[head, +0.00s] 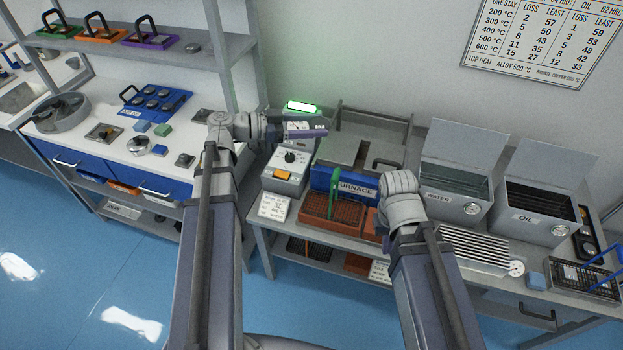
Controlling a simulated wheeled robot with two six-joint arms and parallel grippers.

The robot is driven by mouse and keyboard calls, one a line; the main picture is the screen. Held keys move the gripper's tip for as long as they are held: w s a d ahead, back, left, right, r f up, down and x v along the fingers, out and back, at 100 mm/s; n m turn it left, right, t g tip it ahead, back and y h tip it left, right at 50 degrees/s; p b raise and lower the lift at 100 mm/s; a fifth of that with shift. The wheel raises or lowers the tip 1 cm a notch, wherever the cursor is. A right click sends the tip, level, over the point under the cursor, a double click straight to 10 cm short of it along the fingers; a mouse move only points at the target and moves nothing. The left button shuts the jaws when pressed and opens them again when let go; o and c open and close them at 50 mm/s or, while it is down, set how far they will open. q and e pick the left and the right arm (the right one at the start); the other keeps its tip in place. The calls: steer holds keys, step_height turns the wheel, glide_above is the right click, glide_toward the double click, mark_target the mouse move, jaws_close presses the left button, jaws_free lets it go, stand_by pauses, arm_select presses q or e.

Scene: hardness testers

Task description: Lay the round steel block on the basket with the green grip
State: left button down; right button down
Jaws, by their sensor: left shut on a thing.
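My left gripper (308,130) is in the air in front of the furnace control unit, above and a little left of the basket. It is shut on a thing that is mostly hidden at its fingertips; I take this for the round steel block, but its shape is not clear. The basket with the green grip (334,190) stands on the bench in front of the furnace; its mesh (330,215) is reddish brown and the grip rises upright. My right gripper is near the furnace's right front (400,185), with its fingers hidden behind its own wrist.
The furnace (345,180) has a blue front. The control unit (289,170) stands left of it. Water (455,190) and oil (540,210) tanks with raised lids stand right. A basket with a blue grip (585,280) is at far right. A white counter (75,150) holds several small blocks.

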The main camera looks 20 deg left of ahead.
arm_select(q)
steer(key=m+g+b, duration=0.1)
steer(key=b, duration=2.2)
glide_above(310, 205)
step_height(310, 205, down, 26)
steer(key=shift+w+r+h, duration=0.15)
steer(key=shift+h, duration=0.15)
step_height(310, 205, down, 14)
steer(key=b, duration=1.3)
steer(key=shift+r+b, duration=0.2)
steer(key=shift+b, duration=0.2)
jaws_free()
steer(key=shift+p+v, duration=0.65)
steer(key=shift+v, duration=3.3)
